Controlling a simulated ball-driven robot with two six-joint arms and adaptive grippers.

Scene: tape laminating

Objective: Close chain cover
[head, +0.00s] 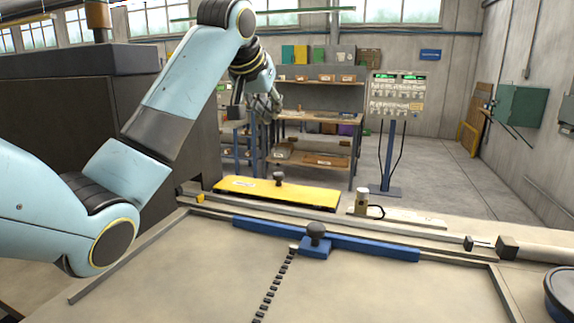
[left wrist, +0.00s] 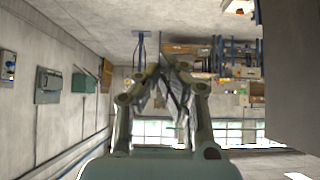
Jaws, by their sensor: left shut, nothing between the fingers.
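A flat yellow cover panel (head: 255,193) with a dark knob and a small white label lies behind the tabletop's far rail. It looks like the chain cover; I cannot tell how it is hinged or whether it is fully shut. My left gripper (head: 268,106) is raised well above and behind the panel, apart from it. In the left wrist view the left gripper (left wrist: 162,78) has its fingers drawn together with nothing between them, and the cover is out of sight there. My right gripper is not in view.
A blue bar (head: 372,246) with a dark knob crosses the pale tabletop (head: 190,275). A line of dark segments (head: 270,290) runs from it towards me. A metal latch-like part (head: 362,203) stands right of the panel. A dark round container (head: 562,290) sits at the right edge.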

